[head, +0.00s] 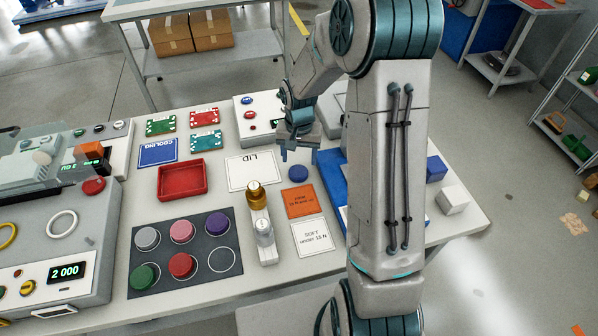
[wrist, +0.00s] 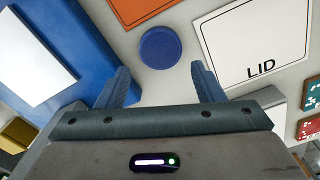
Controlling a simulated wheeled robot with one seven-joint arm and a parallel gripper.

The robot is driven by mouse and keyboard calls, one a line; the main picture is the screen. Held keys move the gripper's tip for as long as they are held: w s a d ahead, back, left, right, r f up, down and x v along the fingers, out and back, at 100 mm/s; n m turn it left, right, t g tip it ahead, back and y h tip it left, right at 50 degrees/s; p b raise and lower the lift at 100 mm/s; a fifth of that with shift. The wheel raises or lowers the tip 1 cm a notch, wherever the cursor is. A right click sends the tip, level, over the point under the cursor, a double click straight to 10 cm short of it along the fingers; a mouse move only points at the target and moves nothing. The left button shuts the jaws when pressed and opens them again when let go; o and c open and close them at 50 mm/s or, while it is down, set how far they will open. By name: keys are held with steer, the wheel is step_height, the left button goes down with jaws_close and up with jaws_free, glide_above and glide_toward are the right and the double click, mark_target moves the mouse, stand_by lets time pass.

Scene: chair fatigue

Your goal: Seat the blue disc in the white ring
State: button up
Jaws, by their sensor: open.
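The blue disc (head: 298,173) lies flat on the table between the LID card and the orange card. In the wrist view the blue disc (wrist: 160,48) is just beyond the fingertips, centred between them. My gripper (head: 298,152) is open and empty above the table, behind the disc; its two fingers also show in the wrist view (wrist: 160,75). A white ring outline (head: 222,260) is the empty spot on the dark mat (head: 186,250), at its front right. Another white ring (head: 62,224) lies on the grey machine at left.
Several coloured discs sit on the mat's other spots. A gold-topped stand (head: 260,222) rises between mat and cards. A red tray (head: 182,181) lies behind the mat. A blue panel (head: 330,175) is right of the disc, partly hidden by my arm.

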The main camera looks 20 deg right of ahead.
mark_target(298, 171)
steer(key=f, duration=0.2)
steer(key=f+p, duration=0.1)
steer(key=shift+s+a+f, duration=0.25)
steer(key=shift+s+f, duration=0.05)
steer(key=shift+s, duration=0.05)
steer(key=shift+f, duration=0.55)
steer(key=c, duration=0.9)
steer(key=shift+o, duration=0.2)
steer(key=shift+r, duration=0.15)
